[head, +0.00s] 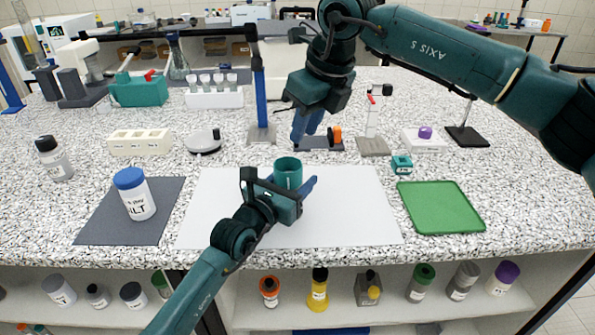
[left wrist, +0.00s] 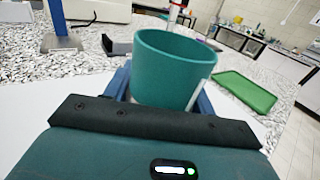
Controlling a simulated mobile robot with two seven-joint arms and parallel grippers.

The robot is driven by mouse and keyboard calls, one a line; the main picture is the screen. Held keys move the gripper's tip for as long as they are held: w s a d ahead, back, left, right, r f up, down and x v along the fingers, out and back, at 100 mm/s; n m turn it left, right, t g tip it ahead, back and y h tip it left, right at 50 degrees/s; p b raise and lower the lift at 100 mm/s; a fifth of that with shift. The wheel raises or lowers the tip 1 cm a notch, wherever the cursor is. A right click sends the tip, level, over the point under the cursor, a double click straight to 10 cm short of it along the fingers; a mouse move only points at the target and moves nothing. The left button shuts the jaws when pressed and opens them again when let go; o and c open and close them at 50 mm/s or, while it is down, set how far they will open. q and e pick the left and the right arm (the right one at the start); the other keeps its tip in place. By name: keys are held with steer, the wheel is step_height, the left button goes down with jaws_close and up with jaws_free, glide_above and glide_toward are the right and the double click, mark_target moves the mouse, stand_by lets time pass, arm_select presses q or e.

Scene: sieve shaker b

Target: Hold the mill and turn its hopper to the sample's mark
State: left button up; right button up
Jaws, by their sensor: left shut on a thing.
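The mill's teal, cup-shaped hopper (head: 288,173) stands upright above the white mat (head: 350,215). In the left wrist view the hopper (left wrist: 175,70) shows its open rim and a pale upright strip on its right side. The mill's lower body is mostly hidden by my left gripper. My left gripper (head: 300,188) is shut on the mill, with a blue finger on each side below the hopper. My right gripper (head: 306,128) hangs above and behind the hopper, apart from it, fingers down; they look parted and empty. I cannot make out the sample's mark.
A blue-lidded jar (head: 134,196) stands on a dark mat (head: 95,222) at the left. A green tray (head: 440,207) lies at the right, with a small teal block (head: 401,164) behind it. Stands and a blue post (head: 259,100) crowd the back. The white mat around the mill is clear.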

mark_target(301, 164)
steer(key=w+f+m, duration=0.1)
steer(key=f+m, duration=0.1)
steer(key=f, duration=0.1)
steer(key=w+f+m+t+h, duration=0.1)
steer(key=f+m, duration=0.1)
steer(key=f, duration=0.2)
steer(key=w+f+m, duration=0.1)
steer(key=f+m, duration=0.1)
steer(key=f, duration=0.1)
steer(key=shift+w+a+f+t+h, duration=0.2)
steer(key=shift+a+t+h, duration=0.1)
steer(key=shift+a+t, duration=0.1)
steer(key=shift+d, duration=0.1)
jaws_close()
